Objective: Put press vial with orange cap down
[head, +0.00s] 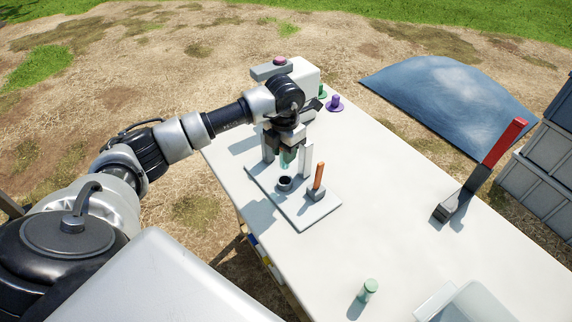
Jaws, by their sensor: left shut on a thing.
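My left gripper (285,148) points down over the table (400,190) and is shut on a pale green, see-through vial (287,160), taken to be the press vial. Its cap is hidden by the gripper, so I cannot see an orange cap. The vial hangs just above and behind a small dark-mouthed round holder (285,184) on a grey base plate (305,215). Whether it touches anything there is unclear. My right gripper is out of view.
An orange-handled lever (319,177) stands right of the holder. Behind are a white device (300,80) and a purple piece (334,103). A green-capped vial (369,288) stands at the front, near a clear bin (465,305).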

